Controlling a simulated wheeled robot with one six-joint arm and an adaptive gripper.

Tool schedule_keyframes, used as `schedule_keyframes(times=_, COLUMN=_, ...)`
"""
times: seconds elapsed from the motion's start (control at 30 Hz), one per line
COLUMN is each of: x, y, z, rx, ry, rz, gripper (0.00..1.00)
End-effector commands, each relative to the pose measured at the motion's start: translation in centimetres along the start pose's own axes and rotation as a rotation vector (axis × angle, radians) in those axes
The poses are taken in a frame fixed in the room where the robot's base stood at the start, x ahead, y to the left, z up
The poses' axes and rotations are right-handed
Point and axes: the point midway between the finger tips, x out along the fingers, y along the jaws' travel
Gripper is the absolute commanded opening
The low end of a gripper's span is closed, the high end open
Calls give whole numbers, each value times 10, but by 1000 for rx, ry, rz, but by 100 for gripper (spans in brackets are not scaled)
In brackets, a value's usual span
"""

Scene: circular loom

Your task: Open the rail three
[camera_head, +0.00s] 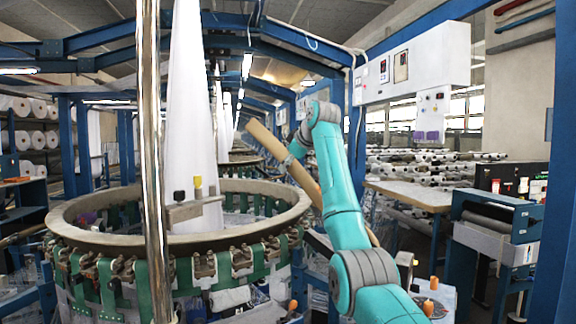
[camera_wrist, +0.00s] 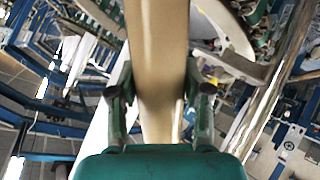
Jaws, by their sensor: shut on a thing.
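A long brown rail-like bar (camera_head: 306,181) slants from upper left to lower right in the head view, right of the round loom (camera_head: 80,217). No mark shows whether it is rail three. My gripper (camera_head: 291,156) is around the bar's upper part. In the wrist view, the bar (camera_wrist: 158,60) runs up the middle between the two fingers of my gripper (camera_wrist: 157,85), which are shut on it. The bar's lower end is partly hidden behind my arm in the head view.
A shiny vertical pole (camera_head: 153,180) stands in front of the loom. A white cone of fabric (camera_head: 188,110) rises from its middle. A table (camera_head: 415,193) and a blue roller machine (camera_head: 497,215) stand to the right. A white control box (camera_head: 425,62) hangs above.

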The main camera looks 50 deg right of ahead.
Motion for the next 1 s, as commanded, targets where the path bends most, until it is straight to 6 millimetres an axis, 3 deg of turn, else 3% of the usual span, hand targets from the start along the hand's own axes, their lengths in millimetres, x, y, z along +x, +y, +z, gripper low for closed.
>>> schedule_keyframes(times=0.23, x=3, y=-1, z=3, rx=1, ry=-4, rz=-4, gripper=0)
schedule_keyframes(times=0.27, x=3, y=-1, z=3, rx=1, ry=-4, rz=-4, gripper=53)
schedule_keyframes(times=0.33, x=3, y=-1, z=2, rx=1, ry=-4, rz=-3, gripper=71)
schedule_keyframes(times=0.37, x=2, y=-1, z=2, rx=1, ry=-4, rz=-3, gripper=74)
schedule_keyframes(times=0.77, x=-5, y=0, z=1, rx=0, ry=0, rz=0, gripper=74)
schedule_keyframes(times=1.0, x=-44, y=1, z=1, rx=0, ry=0, rz=3, gripper=74)
